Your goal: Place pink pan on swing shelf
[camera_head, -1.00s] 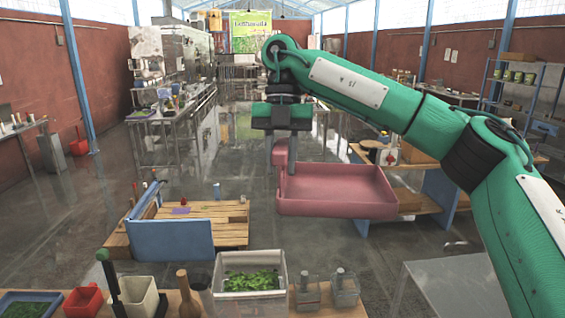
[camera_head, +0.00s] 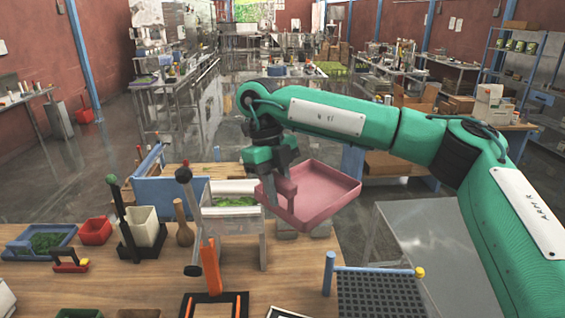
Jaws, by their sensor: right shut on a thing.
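The pink pan (camera_head: 328,192) is a shallow square tray held in the air near the middle of the camera_head view. My right gripper (camera_head: 278,178) points down and is shut on the pan's left side; its fingertips are partly hidden. A dark perforated shelf (camera_head: 382,292) with a blue post and a blue bar ending in a yellow knob sits at the lower right of the bench. It looks like the swing shelf, and its top is bare. The pan is above and beyond it, apart from it. My left gripper is not in view.
Left of the shelf stands a device with an orange lever (camera_head: 210,266). Behind it is a clear bin with green leaves (camera_head: 236,202), close to the pan. A red container (camera_head: 96,230) and a white container (camera_head: 145,226) stand left. A grey table (camera_head: 425,235) is at right.

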